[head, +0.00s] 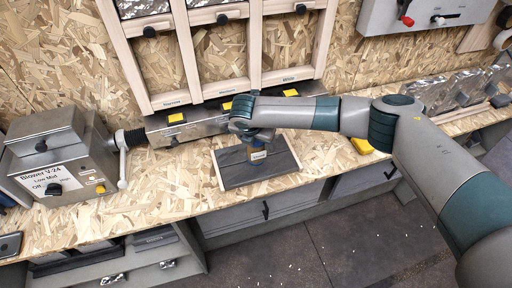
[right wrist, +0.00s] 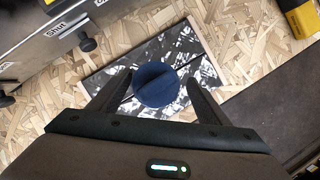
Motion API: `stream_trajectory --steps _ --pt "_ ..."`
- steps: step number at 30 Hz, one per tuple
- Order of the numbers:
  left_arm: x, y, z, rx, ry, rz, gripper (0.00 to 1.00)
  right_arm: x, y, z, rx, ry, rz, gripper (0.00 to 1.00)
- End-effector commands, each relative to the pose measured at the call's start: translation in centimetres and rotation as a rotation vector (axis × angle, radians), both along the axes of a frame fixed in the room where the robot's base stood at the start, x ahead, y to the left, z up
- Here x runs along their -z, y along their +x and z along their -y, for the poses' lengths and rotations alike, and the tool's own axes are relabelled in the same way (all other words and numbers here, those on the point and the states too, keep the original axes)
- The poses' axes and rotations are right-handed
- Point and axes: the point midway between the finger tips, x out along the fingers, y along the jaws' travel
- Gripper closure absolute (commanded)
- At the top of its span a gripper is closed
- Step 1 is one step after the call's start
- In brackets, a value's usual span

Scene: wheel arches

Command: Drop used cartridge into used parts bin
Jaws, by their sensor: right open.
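A blue cartridge with an orange-and-white label (head: 257,155) stands on a dark board (head: 232,178) on the workbench. In the right wrist view its round blue top (right wrist: 156,84) lies between the two fingers, with the glossy board (right wrist: 200,70) beneath. My right gripper (head: 256,143) is above the board, pointing down, its fingers open on either side of the cartridge. Whether a finger touches it, I cannot tell. My left gripper is not in view. I cannot make out which container is the used parts bin.
A grey blower box (head: 55,165) with a side handle stands on the left of the bench. A wooden frame (head: 262,50) rises behind the board. A yellow object (head: 361,146) lies right of it. Grey drawers (head: 265,210) are below the bench edge.

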Motion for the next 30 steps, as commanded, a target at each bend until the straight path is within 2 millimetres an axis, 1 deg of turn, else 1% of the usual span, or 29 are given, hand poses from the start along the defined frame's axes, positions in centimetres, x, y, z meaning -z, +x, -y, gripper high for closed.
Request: stream_trajectory --steps 1,9,12,15,20,30 --pt "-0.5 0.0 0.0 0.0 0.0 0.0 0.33 0.1 0.1 -0.1 0.001 -0.001 -0.002 0.29" --pt "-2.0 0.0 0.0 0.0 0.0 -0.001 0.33 2.1 1.5 -0.1 0.001 -0.002 -0.001 0.29" --pt "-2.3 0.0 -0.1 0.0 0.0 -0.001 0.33 3.2 1.9 0.1 0.002 -0.002 -0.002 0.29" --pt "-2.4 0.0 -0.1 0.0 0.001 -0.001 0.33 3.8 2.1 0.1 0.0 -0.001 0.0 0.29" --pt "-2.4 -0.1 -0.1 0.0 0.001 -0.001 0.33 4.2 2.2 0.2 0.0 0.0 0.0 0.29" --pt "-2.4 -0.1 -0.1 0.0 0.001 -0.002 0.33 4.1 2.2 0.2 0.0 0.0 0.0 0.29"
